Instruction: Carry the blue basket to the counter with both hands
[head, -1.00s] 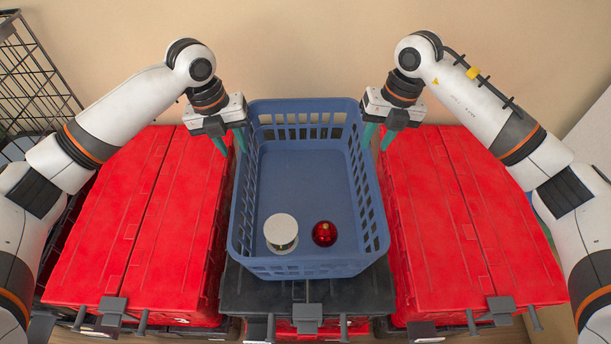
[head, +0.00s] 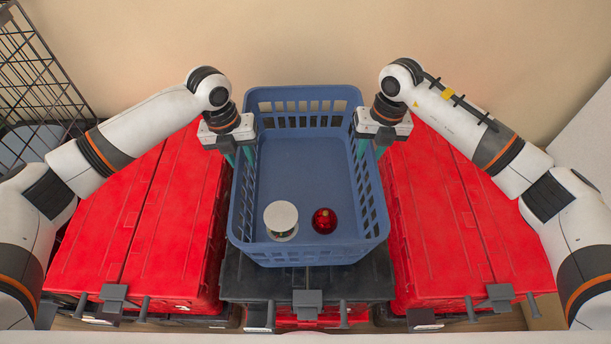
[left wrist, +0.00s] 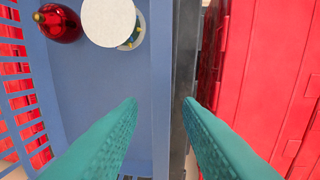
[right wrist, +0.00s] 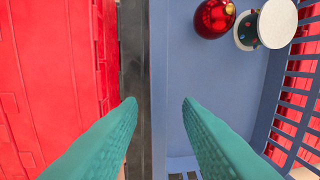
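The blue basket (head: 305,256) stands upright on a black tote between two red ones. Gaps show between the fingers and the wall in both wrist views.
Red-lidded totes stand close to the basket on the left (head: 120,225) and right (head: 450,220). The black tote (head: 260,284) is under it. A black wire rack (head: 35,75) is at the far left. A beige wall (head: 300,40) rises behind, and a pale panel (head: 590,140) is at the right.

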